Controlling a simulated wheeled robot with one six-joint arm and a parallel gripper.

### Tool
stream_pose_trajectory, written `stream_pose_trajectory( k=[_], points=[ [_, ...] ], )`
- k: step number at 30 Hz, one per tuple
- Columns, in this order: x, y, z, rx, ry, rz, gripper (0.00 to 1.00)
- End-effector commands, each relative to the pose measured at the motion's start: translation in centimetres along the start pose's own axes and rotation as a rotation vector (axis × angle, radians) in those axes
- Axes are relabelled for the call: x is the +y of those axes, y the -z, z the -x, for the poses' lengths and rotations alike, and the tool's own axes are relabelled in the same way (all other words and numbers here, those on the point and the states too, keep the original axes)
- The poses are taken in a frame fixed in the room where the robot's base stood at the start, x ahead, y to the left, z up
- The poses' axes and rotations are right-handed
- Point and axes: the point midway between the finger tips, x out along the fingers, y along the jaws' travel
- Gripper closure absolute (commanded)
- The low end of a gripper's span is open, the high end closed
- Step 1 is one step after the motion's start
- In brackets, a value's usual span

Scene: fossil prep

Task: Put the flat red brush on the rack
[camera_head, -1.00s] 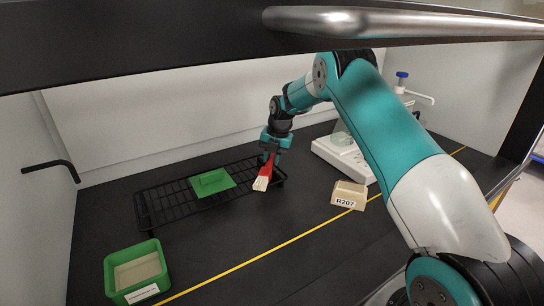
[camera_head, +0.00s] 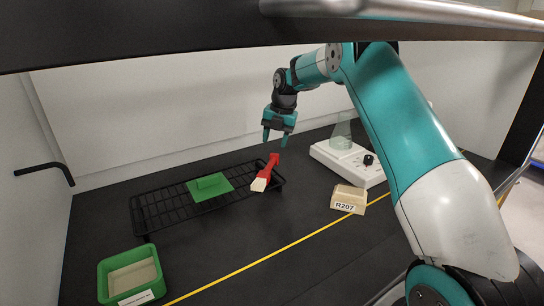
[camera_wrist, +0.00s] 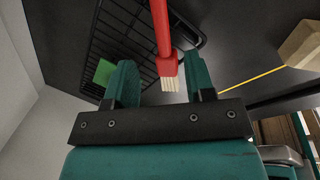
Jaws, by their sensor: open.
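The flat red brush (camera_head: 267,172) has a red handle and pale bristles. It lies on the right end of the black wire rack (camera_head: 160,219), with its bristles pointing toward the front. My gripper (camera_head: 277,143) is open and empty, above the brush and apart from it. In the wrist view the brush (camera_wrist: 164,50) shows beyond the open fingers of my gripper (camera_wrist: 160,85), with the rack (camera_wrist: 118,30) beneath and to the left. Whether the brush's bristle end overhangs the rack edge is hard to tell.
A green flat piece (camera_head: 209,188) lies on the rack's middle. A green tub (camera_head: 131,273) stands at the front left. A beige block marked R207 (camera_head: 349,198) and a white device (camera_head: 347,161) are to the right. A yellow line (camera_head: 260,262) crosses the dark bench.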

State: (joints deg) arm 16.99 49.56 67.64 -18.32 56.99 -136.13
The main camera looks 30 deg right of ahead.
Motion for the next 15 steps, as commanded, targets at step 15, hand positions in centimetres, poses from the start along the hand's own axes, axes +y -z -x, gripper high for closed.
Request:
stream_pose_trajectory(
  k=[15],
  points=[
    [0.0, 0.0, 3.4, 0.000, 0.000, 0.000, 0.50]
  ],
)
